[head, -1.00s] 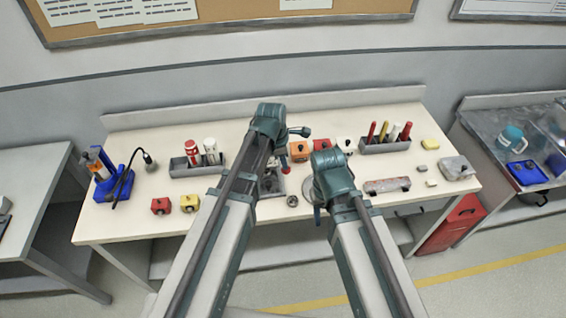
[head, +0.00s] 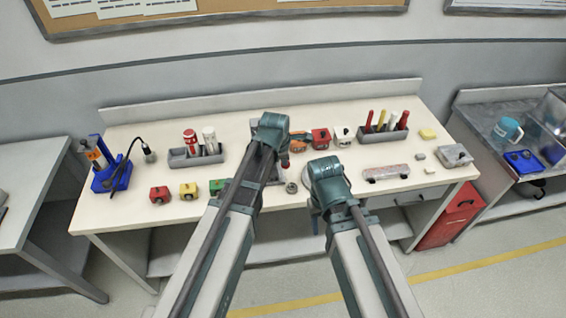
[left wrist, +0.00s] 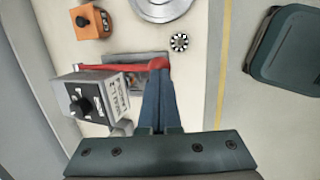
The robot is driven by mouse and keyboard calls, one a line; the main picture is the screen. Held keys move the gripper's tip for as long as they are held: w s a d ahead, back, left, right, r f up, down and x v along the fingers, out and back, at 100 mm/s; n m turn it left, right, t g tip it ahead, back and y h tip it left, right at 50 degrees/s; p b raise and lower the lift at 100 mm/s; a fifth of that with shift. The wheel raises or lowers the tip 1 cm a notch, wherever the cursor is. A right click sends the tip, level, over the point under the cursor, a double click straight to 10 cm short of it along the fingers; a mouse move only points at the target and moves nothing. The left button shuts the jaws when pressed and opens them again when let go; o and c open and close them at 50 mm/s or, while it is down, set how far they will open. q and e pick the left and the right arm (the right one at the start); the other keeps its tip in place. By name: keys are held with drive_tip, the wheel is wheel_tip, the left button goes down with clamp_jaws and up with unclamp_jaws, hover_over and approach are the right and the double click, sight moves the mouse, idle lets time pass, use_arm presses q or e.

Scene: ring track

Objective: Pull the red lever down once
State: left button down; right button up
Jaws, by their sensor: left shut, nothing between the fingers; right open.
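The red lever (left wrist: 120,67) shows in the left wrist view as a red bar ending in a round knob (left wrist: 159,63), above a grey metal base plate (left wrist: 135,56). In the head view only a small red bit of the lever (head: 285,163) shows beside my left arm. My left gripper (left wrist: 158,80) is shut and empty, its fingertips right at the knob; I cannot tell whether they touch it. In the head view my left wrist hides most of the base. My right gripper (head: 318,212) is open and empty, mostly hidden under its wrist, over the table's front edge.
A grey holder (head: 196,156) and another grey holder (head: 384,136) stand at the back of the table. Red, yellow and green blocks sit front left.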

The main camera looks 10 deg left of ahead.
use_arm(q)
wheel_tip(320, 180, down, 6)
drive_tip(key=s+b, duration=0.1)
drive_tip(key=b, duration=0.4)
drive_tip(key=shift+s+d+b, duration=0.15)
drive_tip(key=shift+s+b, duration=0.05)
drive_tip(key=shift+b, duration=0.15)
use_arm(e)
wheel_tip(320, 180, down, 6)
drive_tip(key=shift+s+f, duration=0.15)
drive_tip(key=shift+f, duration=0.1)
use_arm(q)
drive_tip(key=shift+f, duration=0.1)
use_arm(e)
drive_tip(key=shift+r, duration=0.1)
